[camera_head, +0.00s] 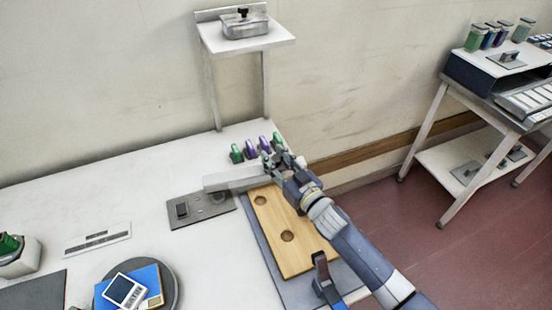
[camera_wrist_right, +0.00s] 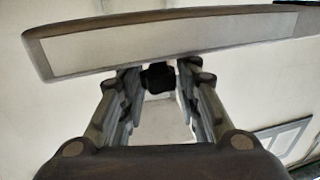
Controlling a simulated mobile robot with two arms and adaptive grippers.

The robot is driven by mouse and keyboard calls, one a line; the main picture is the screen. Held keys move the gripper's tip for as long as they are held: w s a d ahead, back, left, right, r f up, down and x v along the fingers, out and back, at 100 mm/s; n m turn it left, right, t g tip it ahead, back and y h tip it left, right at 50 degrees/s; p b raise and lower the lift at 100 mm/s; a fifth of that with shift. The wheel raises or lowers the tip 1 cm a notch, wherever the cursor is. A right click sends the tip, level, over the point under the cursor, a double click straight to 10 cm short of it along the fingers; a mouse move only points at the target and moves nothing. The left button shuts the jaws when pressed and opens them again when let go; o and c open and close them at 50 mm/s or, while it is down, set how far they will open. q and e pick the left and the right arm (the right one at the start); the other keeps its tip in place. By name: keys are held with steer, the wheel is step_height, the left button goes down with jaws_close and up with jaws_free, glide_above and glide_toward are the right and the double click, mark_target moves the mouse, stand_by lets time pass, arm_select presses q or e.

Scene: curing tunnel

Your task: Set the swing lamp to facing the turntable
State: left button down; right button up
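In the wrist view the lamp (camera_wrist_right: 150,45) crosses the top, with a pale panel in a darker frame. My right gripper (camera_head: 276,158) is at the lamp's right end. In the wrist view its fingers (camera_wrist_right: 160,85) sit close on both sides of a dark knob (camera_wrist_right: 158,77) below the lamp and look shut on it. The turntable (camera_head: 172,278) is a dark round disc at the lower left, carrying a blue block and white device. My left gripper is out of view.
A wooden board with holes (camera_head: 290,255) lies under my right arm, beside a dark upright clamp-like piece (camera_head: 323,275). Several green and purple pieces (camera_head: 250,149) stand behind the gripper. A raised shelf (camera_head: 272,38) holds a metal box. The bench between lamp and turntable looks mostly clear.

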steer(key=shift+o, duration=0.6)
steer(key=shift+s, duration=0.1)
steer(key=shift+s+d, duration=0.25)
steer(key=v, duration=1.1)
steer(key=shift+s, duration=0.1)
